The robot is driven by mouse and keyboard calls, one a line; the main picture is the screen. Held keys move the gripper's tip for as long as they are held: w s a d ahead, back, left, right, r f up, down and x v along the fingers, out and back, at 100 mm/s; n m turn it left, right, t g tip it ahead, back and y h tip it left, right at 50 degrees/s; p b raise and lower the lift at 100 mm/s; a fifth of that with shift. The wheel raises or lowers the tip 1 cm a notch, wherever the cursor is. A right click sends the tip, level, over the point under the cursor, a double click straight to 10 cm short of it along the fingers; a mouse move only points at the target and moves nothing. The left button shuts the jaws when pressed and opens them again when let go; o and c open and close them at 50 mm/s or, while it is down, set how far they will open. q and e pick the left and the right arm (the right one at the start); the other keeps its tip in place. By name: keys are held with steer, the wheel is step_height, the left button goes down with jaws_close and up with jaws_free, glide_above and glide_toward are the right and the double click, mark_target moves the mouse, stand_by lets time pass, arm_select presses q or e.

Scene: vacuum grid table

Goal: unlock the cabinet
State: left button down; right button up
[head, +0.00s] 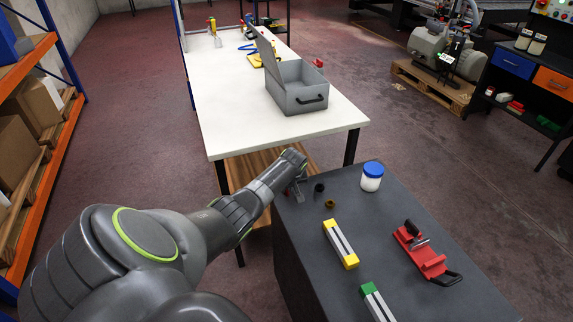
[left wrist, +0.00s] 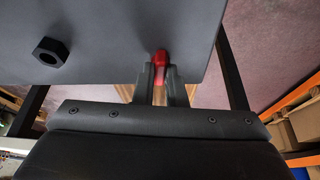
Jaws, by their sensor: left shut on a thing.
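The dark grey cabinet (head: 290,240) stands at the lower right of the head view, and its flat grey top also fills the upper part of the left wrist view (left wrist: 110,25). My left gripper (head: 298,190) is at the cabinet's far left edge. In the left wrist view its fingers (left wrist: 160,82) are shut on a small red thing (left wrist: 161,57), perhaps a key handle. Its lower part is hidden between the fingers. I cannot see a lock or whether the red thing is in one. My right gripper is not in view.
On the cabinet top are a black nut (head: 319,188), a brass nut (head: 330,203), a blue-lidded jar (head: 372,177), a yellow-ended bar (head: 341,244), a green-ended bar (head: 376,302) and a red clamp (head: 424,255). A white table (head: 225,125) with an open grey toolbox (head: 297,88) stands behind.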

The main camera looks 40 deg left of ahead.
arm_select(q)
steer(key=shift+w+n, duration=0.1)
steer(key=shift+n, duration=0.6)
steer(key=shift+g, duration=0.3)
steer(key=c, duration=1.5)
jaws_free()
steer(key=shift+r, duration=0.15)
steer(key=shift+d+r+p, duration=0.1)
steer(key=shift+r+p, duration=0.2)
steer(key=shift+p, duration=0.05)
steer(key=shift+y, duration=0.3)
steer(key=p+v, duration=0.1)
steer(key=v, duration=1.5)
steer(key=shift+r, duration=0.25)
